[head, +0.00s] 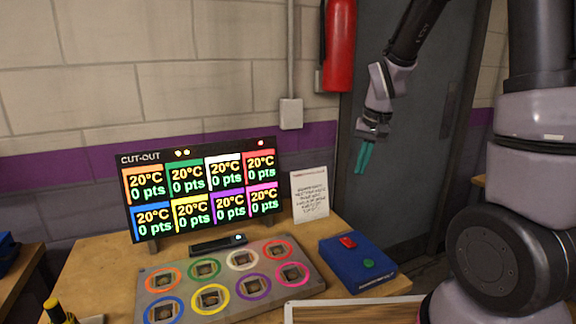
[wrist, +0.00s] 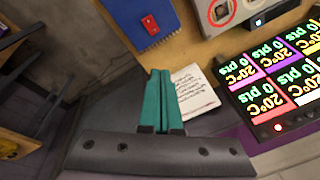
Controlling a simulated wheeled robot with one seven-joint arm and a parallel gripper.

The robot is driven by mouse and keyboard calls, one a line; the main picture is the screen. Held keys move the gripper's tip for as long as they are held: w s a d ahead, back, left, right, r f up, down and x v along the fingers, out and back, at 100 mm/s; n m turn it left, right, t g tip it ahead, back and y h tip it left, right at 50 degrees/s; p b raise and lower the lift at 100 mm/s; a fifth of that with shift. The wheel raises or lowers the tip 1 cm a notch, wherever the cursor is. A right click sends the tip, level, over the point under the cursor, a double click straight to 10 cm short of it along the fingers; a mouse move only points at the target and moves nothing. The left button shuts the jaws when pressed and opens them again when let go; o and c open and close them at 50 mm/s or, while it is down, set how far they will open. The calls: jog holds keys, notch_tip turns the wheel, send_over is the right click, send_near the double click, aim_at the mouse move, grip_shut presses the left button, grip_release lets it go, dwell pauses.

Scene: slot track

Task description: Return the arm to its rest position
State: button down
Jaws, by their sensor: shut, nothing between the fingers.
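My gripper (head: 363,157) hangs in the air at the upper right of the head view, in front of the grey door and to the right of the wall box. Its teal fingers point down and are shut together with nothing between them. In the wrist view my gripper (wrist: 160,75) shows the two teal fingers side by side, touching. The fingers are well above and apart from the table. My arm reaches down to it from the top of the head view.
A red extinguisher (head: 339,45) hangs on the wall left of the door (head: 425,130).

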jog(key=s+d+r+t, duration=0.2)
jog(key=s+r, duration=0.6)
jog(key=r, duration=0.1)
jog(key=s+d+r+m+t, duration=0.1)
jog(key=s+d+r+t, duration=0.1)
jog(key=s+r, duration=0.7)
jog(key=shift+r+m+t+y, duration=0.3)
jog(key=shift+r+t, duration=0.2)
jog(key=shift+r, duration=0.05)
